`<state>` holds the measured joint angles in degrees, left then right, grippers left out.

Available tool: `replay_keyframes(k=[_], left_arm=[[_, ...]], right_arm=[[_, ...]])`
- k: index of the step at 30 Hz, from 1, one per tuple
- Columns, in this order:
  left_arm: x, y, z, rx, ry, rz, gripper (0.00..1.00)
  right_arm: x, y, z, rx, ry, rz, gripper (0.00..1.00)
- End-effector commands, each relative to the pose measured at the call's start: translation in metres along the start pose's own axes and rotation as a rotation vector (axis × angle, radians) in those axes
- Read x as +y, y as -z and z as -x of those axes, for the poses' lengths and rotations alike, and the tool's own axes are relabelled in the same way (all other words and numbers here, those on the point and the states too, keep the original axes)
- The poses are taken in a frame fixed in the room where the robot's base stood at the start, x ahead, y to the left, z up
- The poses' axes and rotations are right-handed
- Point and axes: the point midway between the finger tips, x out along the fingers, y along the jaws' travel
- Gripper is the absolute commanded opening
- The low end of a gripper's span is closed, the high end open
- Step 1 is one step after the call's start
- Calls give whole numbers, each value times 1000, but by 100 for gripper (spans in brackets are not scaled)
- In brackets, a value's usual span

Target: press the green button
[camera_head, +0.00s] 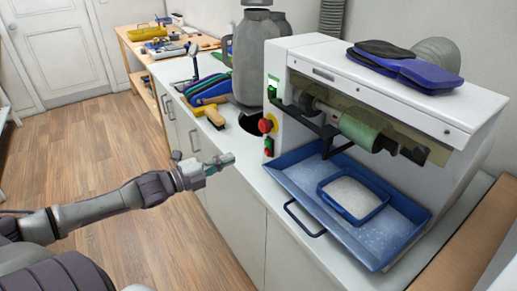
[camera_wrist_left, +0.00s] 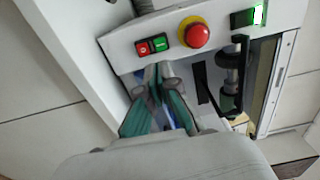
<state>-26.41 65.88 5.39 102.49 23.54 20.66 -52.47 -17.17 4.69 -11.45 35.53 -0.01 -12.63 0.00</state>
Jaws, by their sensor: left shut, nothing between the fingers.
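The green button (camera_head: 268,142) sits above a red button (camera_head: 268,153) on the left front edge of the white machine (camera_head: 450,130). In the left wrist view the green button (camera_wrist_left: 158,43) lies beside the red button (camera_wrist_left: 143,47), just beyond the fingertips. My left gripper (camera_head: 229,159) is shut and empty, pointing at the machine from the left, with a visible gap to the button in the head view. The left wrist view also shows the gripper (camera_wrist_left: 160,70); whether it touches the panel cannot be told there. My right gripper is not in view.
A red emergency stop (camera_head: 265,125) on a yellow base is just above the green button. A blue tray (camera_head: 290,178) with a handle stands before the machine. A brush (camera_head: 214,117) and a grey canister (camera_head: 255,60) are behind the gripper on the counter.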

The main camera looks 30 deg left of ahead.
Motion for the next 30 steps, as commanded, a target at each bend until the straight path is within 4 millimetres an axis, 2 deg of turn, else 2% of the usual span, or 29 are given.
replay_keyframes(k=[11, 21, 30], left_arm=[[-2, -1, -46, -1, 4, -1, 0], [-2, -1, -86, -1, 3, 1, 0], [-1, 0, -107, -1, 0, 1, 0]], right_arm=[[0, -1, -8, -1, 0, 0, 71], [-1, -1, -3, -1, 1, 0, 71], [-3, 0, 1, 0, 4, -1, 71]])
